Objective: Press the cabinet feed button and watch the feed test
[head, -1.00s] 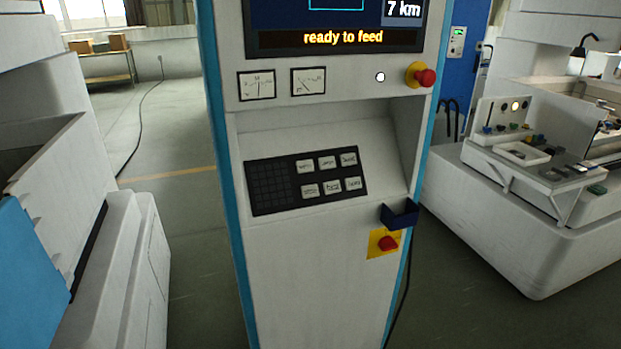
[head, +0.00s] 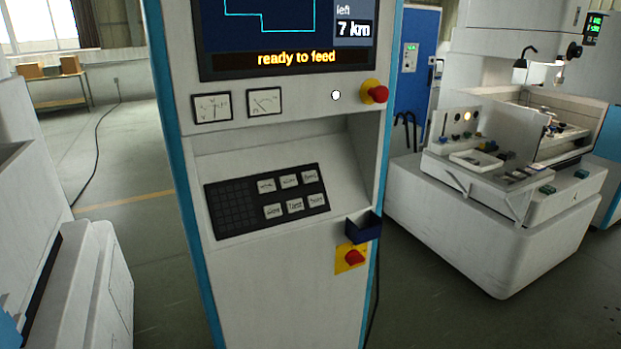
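The control cabinet (head: 280,300) stands upright in the middle of the head view, white with blue edges. A keypad panel (head: 235,232) on the sloping shelf has a dark grid at left and several pale labelled buttons (head: 291,181) at right. The labels are too small to read, so I cannot tell which is the feed button. Two dial gauges (head: 264,102) and a small white round light or button (head: 336,95) sit under the screen. Neither of my grippers is in view.
A red emergency knob (head: 378,94) sticks out at upper right of the cabinet. A dark blue holder (head: 363,227) and a red switch on yellow (head: 352,258) are lower down. White machines flank it at left (head: 95,290) and right (head: 480,240). Floor between is clear.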

